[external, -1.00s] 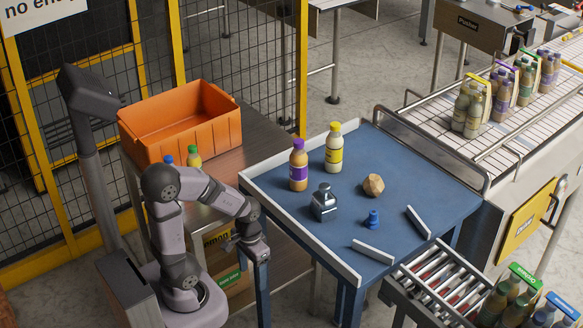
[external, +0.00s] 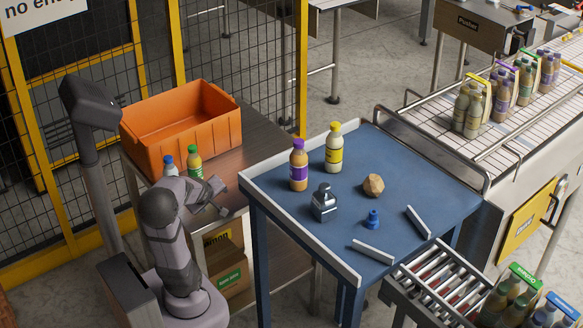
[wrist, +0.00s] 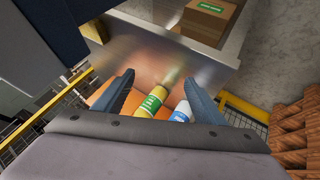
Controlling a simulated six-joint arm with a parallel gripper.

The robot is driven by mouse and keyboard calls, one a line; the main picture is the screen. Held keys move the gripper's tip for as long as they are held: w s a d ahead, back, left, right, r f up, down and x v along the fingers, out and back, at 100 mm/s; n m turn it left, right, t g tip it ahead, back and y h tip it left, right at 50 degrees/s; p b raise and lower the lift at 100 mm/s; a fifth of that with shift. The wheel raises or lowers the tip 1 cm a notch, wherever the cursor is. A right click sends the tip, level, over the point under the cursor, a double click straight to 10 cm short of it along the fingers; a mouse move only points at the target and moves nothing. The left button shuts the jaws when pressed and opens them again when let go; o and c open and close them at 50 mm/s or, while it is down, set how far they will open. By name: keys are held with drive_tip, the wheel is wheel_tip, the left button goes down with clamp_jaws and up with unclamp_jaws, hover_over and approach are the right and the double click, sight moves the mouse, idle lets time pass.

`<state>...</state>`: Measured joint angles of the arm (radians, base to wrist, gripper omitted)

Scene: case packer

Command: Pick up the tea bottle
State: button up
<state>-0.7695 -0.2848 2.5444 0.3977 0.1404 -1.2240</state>
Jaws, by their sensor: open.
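A green-capped bottle (external: 195,163) with a green label and a blue-capped bottle (external: 169,166) stand on the steel table in front of the orange crate. A purple-labelled bottle (external: 298,168) and a yellow-labelled bottle (external: 333,150) stand upright on the blue table. My gripper (external: 228,205) is open and empty, just right of the green-capped bottle in the external view. In the wrist view the green-labelled bottle (wrist: 151,102) and the blue-labelled bottle (wrist: 182,111) appear between my fingers (wrist: 160,80). My arm hides their lower parts externally.
The empty orange crate (external: 213,132) stands behind the two steel-table bottles. The blue table (external: 285,218) also holds a dark metal block (external: 323,203), a wooden polyhedron (external: 373,185), a blue piece (external: 373,219) and two pale bars. Cartons (external: 232,277) sit below the steel table.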

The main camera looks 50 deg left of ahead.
sight(300, 161)
drive_tip(key=w+d+r+m+t, duration=0.2)
drive_tip(key=w+r+m+t, duration=0.7)
drive_tip(key=w+r, duration=0.3)
drive_tip(key=w+d+r+m+t+h, duration=0.2)
drive_tip(key=d+r+m+t+h, duration=0.2)
drive_tip(key=d+r+m+h, duration=0.45)
drive_tip(key=d+f+m, duration=0.1)
drive_tip(key=d, duration=0.1)
drive_tip(key=d+f+m, duration=0.1)
drive_tip(key=d, duration=0.1)
drive_tip(key=d+f+m+b, duration=0.1)
drive_tip(key=d+f, duration=0.1)
drive_tip(key=shift+s+g+h, duration=0.2)
drive_tip(key=shift+g+h, duration=0.1)
drive_tip(key=shift+h, duration=0.05)
drive_tip(key=shift+d+f, duration=0.15)
drive_tip(key=shift+f, duration=0.05)
drive_tip(key=shift+w+d+r+p, duration=0.1)
drive_tip(key=shift+w+p, duration=0.35)
drive_tip(key=shift+w, duration=0.6)
drive_tip(key=shift+w+d+p, duration=0.2)
drive_tip(key=shift+w+p, duration=0.1)
drive_tip(key=shift+w, duration=0.55)
drive_tip(key=shift+w+d+p, duration=0.2)
drive_tip(key=shift+w+p, duration=0.15)
drive_tip(key=shift+w, duration=0.5)
drive_tip(key=shift+w+d+p, duration=0.2)
drive_tip(key=shift+w+p, duration=0.1)
drive_tip(key=shift+w, duration=0.55)
